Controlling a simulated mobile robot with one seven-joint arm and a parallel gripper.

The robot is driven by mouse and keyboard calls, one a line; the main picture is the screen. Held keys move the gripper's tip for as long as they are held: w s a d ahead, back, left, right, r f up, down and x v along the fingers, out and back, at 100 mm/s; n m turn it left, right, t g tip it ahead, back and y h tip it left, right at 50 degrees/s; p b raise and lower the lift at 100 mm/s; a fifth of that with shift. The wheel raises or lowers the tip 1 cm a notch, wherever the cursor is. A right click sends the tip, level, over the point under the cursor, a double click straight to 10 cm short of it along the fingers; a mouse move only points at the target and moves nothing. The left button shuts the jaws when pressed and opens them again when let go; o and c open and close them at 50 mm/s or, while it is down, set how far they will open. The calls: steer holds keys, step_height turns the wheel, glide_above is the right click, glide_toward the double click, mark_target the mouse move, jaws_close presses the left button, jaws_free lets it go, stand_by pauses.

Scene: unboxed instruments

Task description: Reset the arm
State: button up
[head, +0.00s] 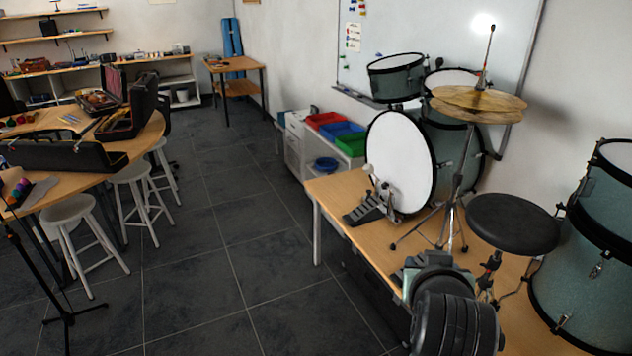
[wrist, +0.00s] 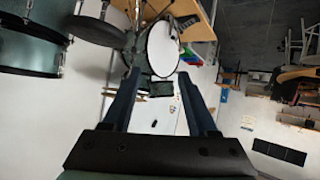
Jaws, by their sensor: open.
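My gripper (wrist: 159,72) shows in the wrist view with its two dark fingers spread apart and nothing between them. The wrist view is turned over, with the floor towards the top. My arm (head: 450,310) rises at the bottom right of the head view, in front of the wooden table (head: 345,205). The fingers cannot be made out in the head view. Past the fingertips in the wrist view is the white face of a bass drum (wrist: 163,48), apart from the gripper as far as I can tell.
The bass drum (head: 400,160), cymbals (head: 478,102) and a black stool seat (head: 512,224) stand close to my arm. A large drum (head: 600,260) is at right. Stools (head: 70,212) and a round table with open cases (head: 135,100) are at left. Dark floor (head: 210,240) lies clear between.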

steer(key=s+a+r+n+t+y, duration=0.1)
steer(key=a+r+t, duration=0.45)
steer(key=r, duration=0.65)
steer(key=s+a+r+n+t, duration=0.1)
steer(key=a+r+t, duration=0.4)
steer(key=r, duration=0.7)
steer(key=s+a+r+t+y, duration=0.1)
steer(key=s+a+r+t, duration=0.2)
steer(key=s+r, duration=0.3)
steer(key=s+a+r+t+y, duration=0.2)
steer(key=s+a+r+t, duration=0.1)
steer(key=s+a+r, duration=0.3)
step_height(320, 180, up, 2)
steer(key=shift+r+n+b, duration=0.15)
steer(key=shift+n+b, duration=0.25)
steer(key=shift+b, duration=0.05)
steer(key=shift+a, duration=0.1)
